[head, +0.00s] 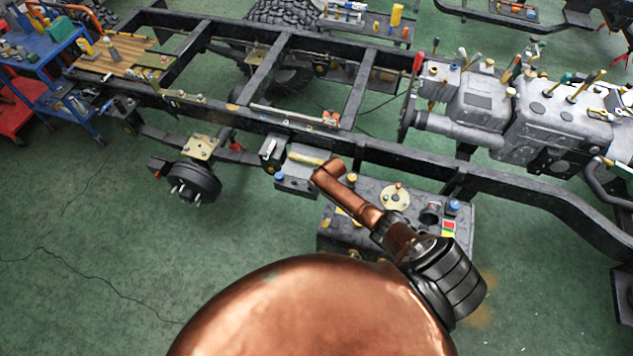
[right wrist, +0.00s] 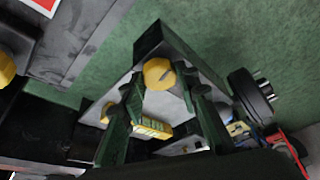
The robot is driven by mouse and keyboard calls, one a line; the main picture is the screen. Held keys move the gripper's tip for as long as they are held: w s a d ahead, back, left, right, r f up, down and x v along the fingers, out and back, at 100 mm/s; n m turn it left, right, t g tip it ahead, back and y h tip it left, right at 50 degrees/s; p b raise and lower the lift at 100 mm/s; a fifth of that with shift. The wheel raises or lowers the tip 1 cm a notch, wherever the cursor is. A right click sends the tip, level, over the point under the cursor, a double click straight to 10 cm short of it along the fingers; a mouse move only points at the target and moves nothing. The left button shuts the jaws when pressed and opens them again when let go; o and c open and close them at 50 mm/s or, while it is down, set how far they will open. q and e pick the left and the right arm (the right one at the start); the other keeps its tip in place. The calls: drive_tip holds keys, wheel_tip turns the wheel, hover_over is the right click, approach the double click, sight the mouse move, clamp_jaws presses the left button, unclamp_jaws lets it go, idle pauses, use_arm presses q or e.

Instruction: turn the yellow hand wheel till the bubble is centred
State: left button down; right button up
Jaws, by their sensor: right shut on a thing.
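A yellow-green level vial (right wrist: 152,127) lies between the fingers in that view. It also shows in the head view (head: 305,158), on a small grey bracket beside the chassis rail. The bubble is too small to tell. In the head view my copper arm hides the wheel and the right gripper. My left gripper is out of view.
The dark chassis frame (head: 500,180) runs across the head view. A grey tank-like box (head: 340,236) with caps and gauges lies under my arm. A brake drum hub (head: 190,182) stands to the left. Green floor (head: 90,240) is clear at the lower left.

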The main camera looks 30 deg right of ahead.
drive_tip(key=m, duration=0.1)
drive_tip(key=m+h+p, duration=0.1)
drive_tip(key=shift+a+r+m, duration=0.1)
drive_tip(key=shift+a+m, duration=0.15)
drive_tip(key=shift+m, duration=0.15)
drive_tip(key=shift+w+m+h+p, duration=0.1)
drive_tip(key=shift+m+h+p, duration=0.35)
drive_tip(key=shift+m, duration=0.45)
drive_tip(key=shift+m+h, duration=0.45)
drive_tip(key=shift+m, duration=0.75)
drive_tip(key=shift+m+g+h+b, duration=0.4)
drive_tip(key=shift+m+g+b, duration=0.1)
drive_tip(key=shift+m, duration=0.9)
drive_tip(key=o, duration=1.1)
